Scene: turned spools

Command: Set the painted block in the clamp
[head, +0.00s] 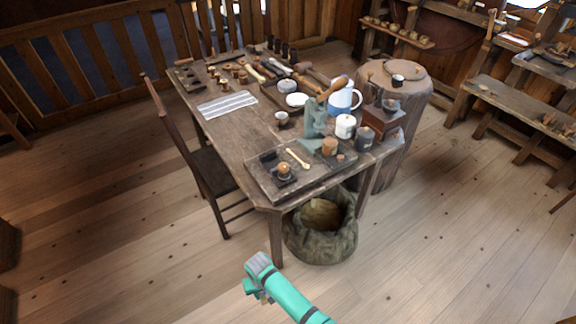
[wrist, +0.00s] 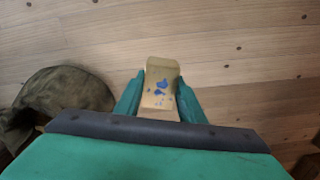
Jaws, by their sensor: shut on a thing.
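The painted block (wrist: 160,82) is pale wood with blue paint spots, and my gripper (wrist: 160,92) is shut on it in the wrist view, a finger on each side. In the head view my gripper (head: 256,274) is low in front of the table, over the floor; the block cannot be made out there. A grey-green upright device, which looks like the clamp (head: 314,122), stands on the table's near right part. Its jaw opening is too small to tell.
The wooden table (head: 235,160) has a tray (head: 262,178), a blue-and-white jug (head: 344,98), a white canister (head: 345,126) and a grinder (head: 382,122) near the clamp. A sack (head: 322,240) stands by the front table leg. A chair (head: 205,170) is at left. The near floor is clear.

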